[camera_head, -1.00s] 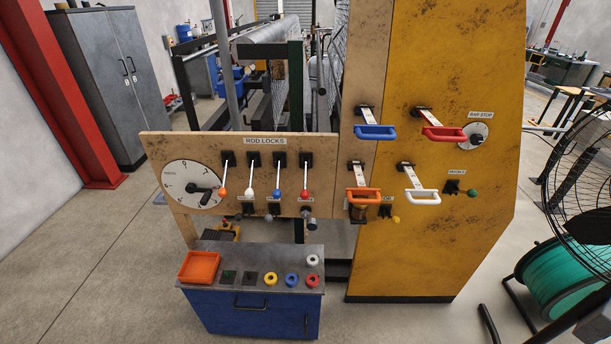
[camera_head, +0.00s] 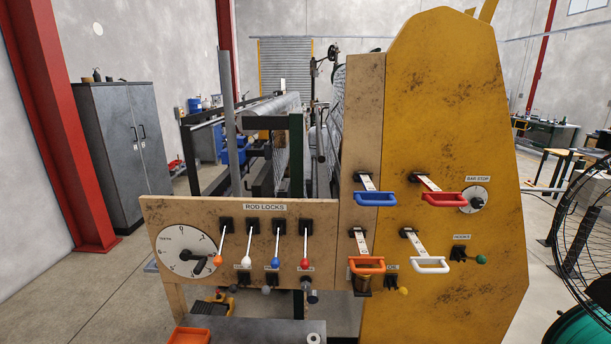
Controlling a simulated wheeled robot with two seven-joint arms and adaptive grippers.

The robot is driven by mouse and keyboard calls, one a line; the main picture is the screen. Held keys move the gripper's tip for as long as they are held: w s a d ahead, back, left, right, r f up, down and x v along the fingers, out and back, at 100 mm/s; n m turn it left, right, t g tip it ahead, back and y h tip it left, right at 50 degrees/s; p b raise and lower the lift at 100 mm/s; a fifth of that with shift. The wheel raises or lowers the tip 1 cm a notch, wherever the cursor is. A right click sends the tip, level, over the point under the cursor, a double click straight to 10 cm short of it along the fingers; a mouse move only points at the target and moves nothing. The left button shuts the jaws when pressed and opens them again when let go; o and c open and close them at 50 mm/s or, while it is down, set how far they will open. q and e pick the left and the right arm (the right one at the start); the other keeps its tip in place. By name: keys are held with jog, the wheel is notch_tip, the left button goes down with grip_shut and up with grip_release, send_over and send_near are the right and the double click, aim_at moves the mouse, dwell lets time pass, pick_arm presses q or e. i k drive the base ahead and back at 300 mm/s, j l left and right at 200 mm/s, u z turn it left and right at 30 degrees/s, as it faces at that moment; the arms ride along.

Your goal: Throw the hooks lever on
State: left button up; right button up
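The small label reading HOOKS (camera_head: 462,237) is on the right part of the yellow machine panel (camera_head: 440,120). Below it is a small dark lever mount (camera_head: 458,253) with a short lever ending in a green knob (camera_head: 481,259), which points to the right and slightly down. Neither of my grippers is in view, and nothing touches the lever.
Handles in blue (camera_head: 375,199), red (camera_head: 444,199), orange (camera_head: 367,265) and white (camera_head: 430,265) stick out left of the lever. The bar stop dial (camera_head: 474,199) is above it.

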aim_at(480, 258)
jog(key=z, duration=1.25)
jog(key=i+z, duration=0.2)
jog(key=z, duration=0.15)
jog(key=i+z, duration=0.35)
jog(key=i+j+z, duration=0.1)
jog(key=z, duration=0.25)
